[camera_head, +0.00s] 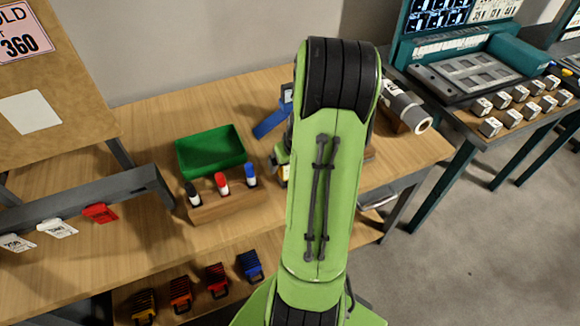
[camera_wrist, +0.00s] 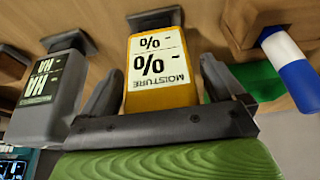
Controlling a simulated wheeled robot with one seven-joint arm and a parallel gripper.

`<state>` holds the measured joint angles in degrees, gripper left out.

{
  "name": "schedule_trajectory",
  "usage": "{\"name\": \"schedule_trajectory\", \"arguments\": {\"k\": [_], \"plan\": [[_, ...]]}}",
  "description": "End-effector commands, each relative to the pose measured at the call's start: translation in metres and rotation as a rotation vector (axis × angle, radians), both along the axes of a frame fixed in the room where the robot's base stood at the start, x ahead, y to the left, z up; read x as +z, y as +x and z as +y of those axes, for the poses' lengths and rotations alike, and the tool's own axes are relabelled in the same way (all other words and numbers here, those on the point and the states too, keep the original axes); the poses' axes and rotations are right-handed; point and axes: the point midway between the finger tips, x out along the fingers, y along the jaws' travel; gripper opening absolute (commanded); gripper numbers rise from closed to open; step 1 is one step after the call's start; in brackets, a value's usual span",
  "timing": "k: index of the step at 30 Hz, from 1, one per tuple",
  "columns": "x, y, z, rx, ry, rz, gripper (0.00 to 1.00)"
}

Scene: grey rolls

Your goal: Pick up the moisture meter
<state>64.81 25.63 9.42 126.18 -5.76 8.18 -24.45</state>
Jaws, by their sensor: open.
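The moisture meter (camera_wrist: 158,75) is a yellow block with a white label, upside down in the wrist view, with a dark flat piece at its far end. My gripper (camera_wrist: 157,80) is open, with one finger on each side of the meter. Gaps show beside it; I cannot tell whether either finger touches it. In the head view my green arm hides most of this spot, and only a small pale and yellow patch (camera_head: 284,173) shows left of the arm, perhaps the meter.
A grey device (camera_wrist: 55,100) stands close beside the left finger. A green bin (camera_head: 210,150) and a wooden block (camera_head: 225,203) with black, red and blue markers stand left of my arm. A grey roll (camera_head: 405,106) lies to the right. Bare tabletop lies behind the bin.

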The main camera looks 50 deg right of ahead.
Motion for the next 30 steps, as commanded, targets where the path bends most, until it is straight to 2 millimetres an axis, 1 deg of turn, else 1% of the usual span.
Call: {"name": "schedule_trajectory", "arguments": {"k": [4, 5, 15, 18, 23, 25, 26, 28, 30], "plan": [[0.001, 0.0, 0.0, 0.001, -0.002, 0.0, 0.96], [0.001, 0.0, 0.0, 0.0, -0.001, -0.001, 0.94], [0.002, 0.0, 0.0, 0.0, -0.001, -0.001, 0.42], [0.002, 0.0, 0.0, 0.001, -0.002, -0.001, 0.29], [0.002, 0.0, 0.0, 0.001, -0.002, -0.001, 0.29], [0.006, 0.001, 0.0, 0.0, -0.003, -0.001, 0.29], [0.01, 0.001, -0.001, 0.001, -0.004, -0.002, 0.29], [0.024, 0.001, -0.001, 0.002, -0.006, -0.003, 0.29], [0.044, 0.001, -0.001, 0.001, -0.008, -0.004, 0.29]]}}
